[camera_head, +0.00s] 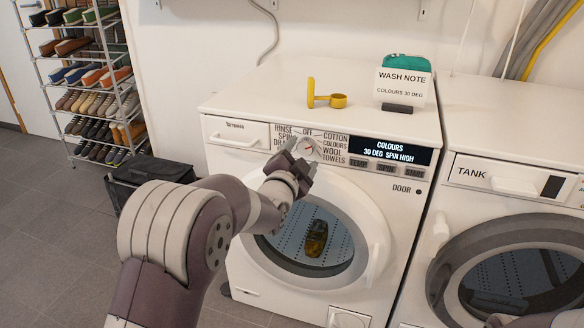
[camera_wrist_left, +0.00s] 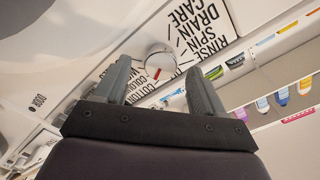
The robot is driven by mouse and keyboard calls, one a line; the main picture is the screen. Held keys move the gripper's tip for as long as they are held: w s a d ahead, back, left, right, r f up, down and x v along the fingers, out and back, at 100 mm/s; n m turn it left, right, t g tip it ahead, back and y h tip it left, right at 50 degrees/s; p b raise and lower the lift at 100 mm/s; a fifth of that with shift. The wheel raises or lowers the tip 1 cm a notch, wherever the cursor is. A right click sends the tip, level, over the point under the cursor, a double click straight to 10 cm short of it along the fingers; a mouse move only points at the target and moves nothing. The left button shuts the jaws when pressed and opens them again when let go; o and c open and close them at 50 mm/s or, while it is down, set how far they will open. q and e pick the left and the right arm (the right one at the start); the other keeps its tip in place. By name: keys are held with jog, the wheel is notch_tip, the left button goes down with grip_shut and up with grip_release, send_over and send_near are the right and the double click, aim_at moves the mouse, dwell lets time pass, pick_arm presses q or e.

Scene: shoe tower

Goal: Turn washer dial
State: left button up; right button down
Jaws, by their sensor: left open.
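The washer dial (camera_head: 307,147) is a round white knob with a red mark, on the left washer's panel between printed programme words. It also shows in the left wrist view (camera_wrist_left: 158,60), framed between the two finger tips. My left gripper (camera_head: 300,158) is in front of the dial and partly covers it in the head view. Its grey fingers (camera_wrist_left: 158,72) are apart, with nothing held; contact with the dial cannot be made out. The panel display (camera_head: 388,150) reads COLOURS, 30 DEG SPIN HIGH. A pale piece at the lower right edge may be my right arm; its fingers are unclear.
A wash note (camera_head: 402,88) reading COLOURS 30 DEG and a yellow scoop (camera_head: 327,99) stand on the washer. The round door (camera_head: 378,235) is below the dial. A second washer (camera_head: 500,177) is to the right; a shoe rack (camera_head: 100,75) stands left.

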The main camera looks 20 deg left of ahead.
pick_arm(q)
jog(key=s+p, duration=0.2)
jog(key=s, duration=0.8)
jog(key=shift+s+a, duration=0.15)
jog(key=shift+s, duration=0.2)
jog(key=s+f+n+g, duration=0.7)
jog(key=s+f+g, duration=0.25)
jog(key=f, duration=0.45)
jog(key=s+f+n+g, duration=0.3)
jog(key=s+g, duration=0.4)
jog(key=s, duration=0.6)
notch_tip(320, 180, up, 37)
jog(key=p, duration=3.7)
jog(key=shift+w+d+y, duration=0.15)
jog(key=shift+d+y, duration=0.15)
jog(key=shift+d, duration=0.05)
